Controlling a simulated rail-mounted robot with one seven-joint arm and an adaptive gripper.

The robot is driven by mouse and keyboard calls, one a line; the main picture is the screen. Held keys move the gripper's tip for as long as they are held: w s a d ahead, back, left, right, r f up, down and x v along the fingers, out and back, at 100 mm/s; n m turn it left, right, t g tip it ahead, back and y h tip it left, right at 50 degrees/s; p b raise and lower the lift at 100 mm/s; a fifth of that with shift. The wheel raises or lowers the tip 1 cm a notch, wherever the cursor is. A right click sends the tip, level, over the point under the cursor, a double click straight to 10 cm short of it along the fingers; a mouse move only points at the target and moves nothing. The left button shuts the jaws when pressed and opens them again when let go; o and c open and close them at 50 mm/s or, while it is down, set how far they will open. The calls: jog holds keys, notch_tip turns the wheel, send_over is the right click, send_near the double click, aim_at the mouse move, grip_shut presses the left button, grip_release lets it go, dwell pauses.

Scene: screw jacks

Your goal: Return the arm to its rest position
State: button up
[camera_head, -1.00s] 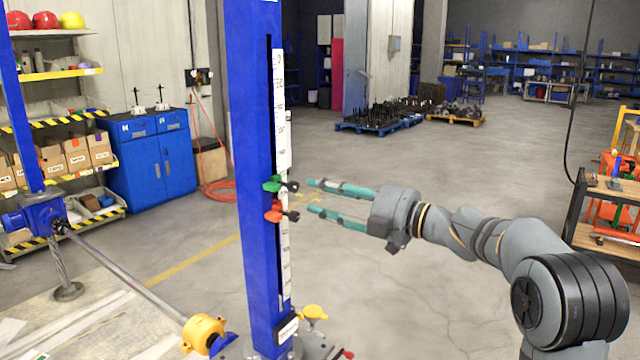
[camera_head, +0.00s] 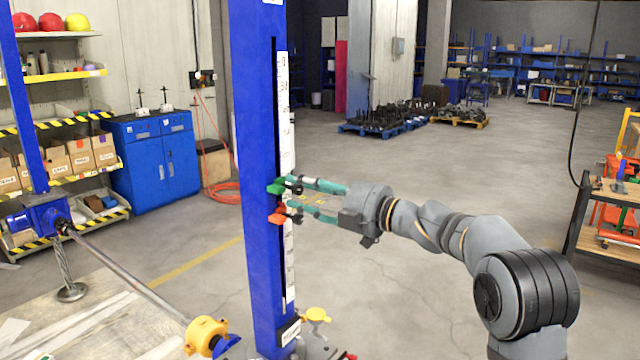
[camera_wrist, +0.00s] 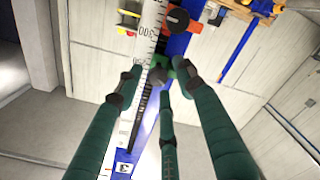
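A blue post (camera_head: 255,130) stands in the middle of the head view with a white numbered scale (camera_head: 285,110) on its right side. A green pointer (camera_head: 275,188) and a red pointer (camera_head: 277,215) below it sit on the scale. My gripper (camera_head: 294,199) has teal fingers, spread apart, with tips at the height of the two pointers. Whether they touch is unclear. The wrist view shows the fingers (camera_wrist: 158,90) apart, the green pointer (camera_wrist: 180,66) near their tips, the red pointer (camera_wrist: 178,20) and the scale (camera_wrist: 150,30). I see nothing gripped.
A yellow-ended shaft (camera_head: 205,333) runs to a blue screw jack (camera_head: 38,215) at left. A blue cabinet (camera_head: 150,165) and shelving are behind. A wooden cart (camera_head: 610,215) stands at right. The floor behind and right of my arm is open.

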jog(key=v, duration=1.1)
jog(key=x, duration=1.1)
jog(key=shift+a, duration=0.2)
jog(key=m+p, duration=0.2)
jog(key=shift+w+r+p, duration=0.2)
jog(key=shift+r+p, duration=0.1)
jog(key=shift+r, duration=0.05)
jog(key=shift+m+p, duration=0.65)
jog(key=shift+m, duration=0.25)
jog(key=m+p, duration=0.1)
jog(key=m, duration=0.1)
jog(key=d+m+p, duration=0.1)
jog(key=m, duration=0.1)
jog(key=f+m+p, duration=0.1)
jog(key=m, duration=0.1)
jog(key=shift+s+d, duration=0.35)
jog(key=s+d+t+h+b, duration=0.1)
jog(key=s+d+b, duration=0.1)
jog(key=d, duration=0.7)
jog(key=shift+s+f+h, duration=0.2)
jog(key=shift+s+h, duration=0.2)
jog(key=shift+d, duration=0.15)
